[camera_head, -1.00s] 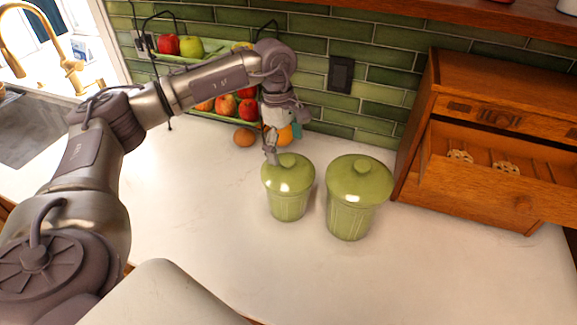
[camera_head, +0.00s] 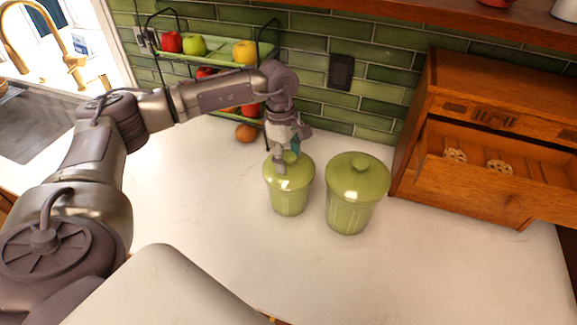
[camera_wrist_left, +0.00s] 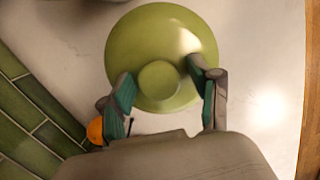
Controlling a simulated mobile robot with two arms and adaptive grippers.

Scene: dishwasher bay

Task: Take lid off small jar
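The small green jar (camera_head: 289,196) stands upright on the counter, left of the larger green jar (camera_head: 352,206). Its lid (camera_head: 297,171) is on it, with a round knob in the middle. In the left wrist view the lid (camera_wrist_left: 205,52) fills the upper middle, with its knob (camera_wrist_left: 159,81) between the fingertips. My left gripper (camera_head: 288,161) is above the small jar from behind. Its fingers are open on both sides of the knob in the left wrist view (camera_wrist_left: 160,84), with gaps between fingers and knob. My right gripper is not in view.
A wooden cabinet (camera_head: 450,100) with an open drawer (camera_head: 500,185) stands at the right. The front counter (camera_head: 240,240) is clear. A sink is at far left.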

